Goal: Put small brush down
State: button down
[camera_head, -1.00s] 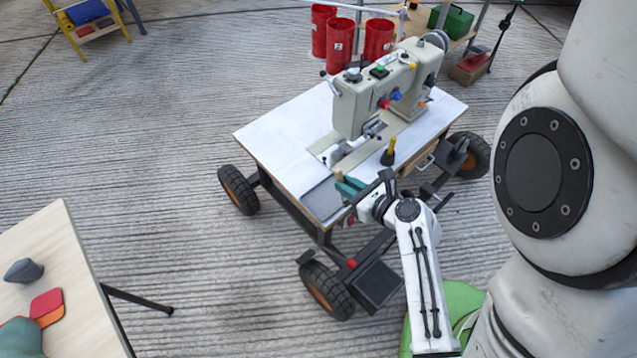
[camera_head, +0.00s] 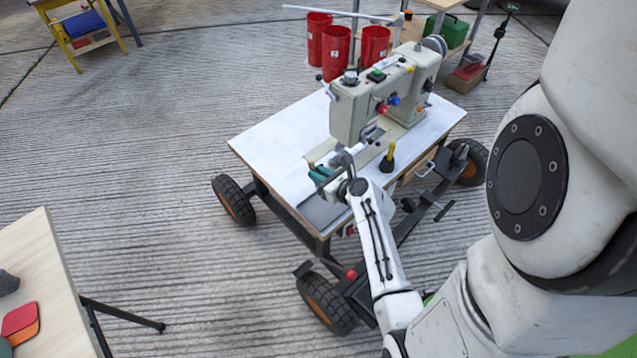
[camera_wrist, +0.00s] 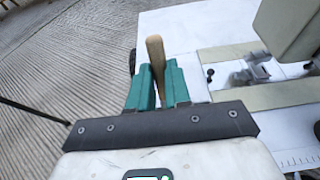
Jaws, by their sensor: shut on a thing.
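The small brush shows in the wrist view only as a light wooden handle (camera_wrist: 155,50), upright between the two green fingers. My gripper (camera_wrist: 158,88) is shut on it. The brush's lower end is hidden. In the head view, my gripper (camera_head: 320,175) is over the near left part of the white-topped sewing table (camera_head: 275,140), in front of the sewing machine. The brush cannot be made out there. I cannot tell whether it touches the table top.
The sewing machine (camera_head: 358,110) stands on the table. A black thing with a yellow handle (camera_head: 388,160) stands right of my gripper. The white top left of the machine is clear. Red bins (camera_head: 337,52) are behind. A wooden table (camera_head: 45,265) is at lower left.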

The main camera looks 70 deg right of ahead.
jog(key=shift+w+d+f+b, duration=0.15)
jog(key=shift+f+b, duration=0.25)
jog(key=shift+f, duration=0.55)
jog(key=shift+w+d+f+b, duration=0.1)
jog(key=shift+f+b, duration=0.3)
jog(key=shift+f, duration=0.5)
jog(key=shift+f, duration=0.2)
jog(key=c, duration=1.1)
grip_release()
jog(key=shift+r, duration=0.1)
